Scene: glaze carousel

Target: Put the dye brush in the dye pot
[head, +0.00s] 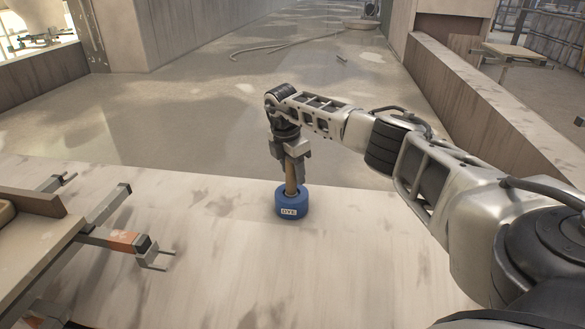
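The dye pot (291,209) is a short blue round pot with a white "DYE" label, standing upright on the pale slab near its far edge. The dye brush (290,181) shows as a brown upright handle whose lower end goes down into the pot's opening; its tip is hidden inside. My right gripper (295,160) points down just above the pot, with its fingers shut around the upper part of the brush handle. My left gripper is not in view.
A carousel-like frame (105,239) with grey forked arms and an orange band juts in at the left, apart from the pot. The slab (230,270) in front of the pot is clear. A low wall (470,110) runs along the right, beyond my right arm.

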